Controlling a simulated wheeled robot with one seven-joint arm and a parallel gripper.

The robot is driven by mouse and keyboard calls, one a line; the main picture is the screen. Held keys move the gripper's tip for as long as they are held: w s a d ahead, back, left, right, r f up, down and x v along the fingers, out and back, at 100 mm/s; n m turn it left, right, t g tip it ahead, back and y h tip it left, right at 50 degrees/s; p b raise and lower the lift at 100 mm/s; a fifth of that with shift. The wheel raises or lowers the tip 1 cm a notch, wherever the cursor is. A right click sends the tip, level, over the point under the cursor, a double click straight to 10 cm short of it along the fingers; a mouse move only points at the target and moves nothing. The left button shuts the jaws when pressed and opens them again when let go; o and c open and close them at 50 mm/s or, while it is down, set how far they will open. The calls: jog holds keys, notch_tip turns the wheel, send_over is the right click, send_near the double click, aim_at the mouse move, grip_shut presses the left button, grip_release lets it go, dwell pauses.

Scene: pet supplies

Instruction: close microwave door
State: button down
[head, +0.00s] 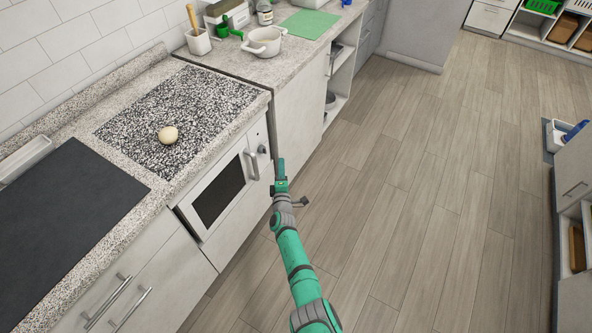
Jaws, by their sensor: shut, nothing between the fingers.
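The microwave (195,223) is built in below the counter, with a white front and a dark window. Its door (217,200) lies against or close to the front; I cannot tell whether a small gap is left. The grey door handle (252,164) is upright at the door's right side, with a control panel (259,140) beyond it. My gripper (281,168) is shut and empty, to the right of the handle in the picture. It appears apart from the door and over the floor side.
A pale round ball (168,134) lies on the speckled panel (205,105) of the counter above. A white pot (264,41) stands farther back. Drawer handles (108,300) stick out at lower left. The wooden floor (430,180) to the right is clear.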

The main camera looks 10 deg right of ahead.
jog(key=shift+s+d, duration=1.65)
jog(key=shift+d, duration=0.8)
jog(key=s+a+f+m+g+y, duration=0.1)
jog(key=s+a+f+m, duration=0.3)
jog(key=a, duration=0.5)
jog(key=s+a+f+m+g, duration=0.1)
jog(key=s+a+m, duration=0.1)
jog(key=s+a, duration=0.55)
jog(key=s+a+m+g+y, duration=0.1)
jog(key=s+a+m, duration=0.1)
jog(key=s+a, duration=0.5)
jog(key=s+a+m+y, duration=0.1)
jog(key=s+a+m, duration=0.3)
jog(key=s, duration=0.6)
jog(key=s+d+r+m+y, duration=0.1)
jog(key=s+r, duration=0.3)
jog(key=s, duration=0.5)
jog(key=s+r+m, duration=0.1)
jog(key=s+r, duration=0.2)
jog(key=s, duration=0.6)
jog(key=s+d+r, duration=0.4)
jog(key=s+r, duration=0.1)
jog(key=r, duration=0.2)
jog(key=s+d+r+m, duration=0.1)
jog(key=s+d+r, duration=0.3)
jog(key=s+r, duration=0.2)
notch_tip(320, 180, up, 3)
jog(key=shift+s+d+f+m+t, duration=0.2)
jog(key=shift+m+t, duration=0.1)
jog(key=shift+t, duration=0.1)
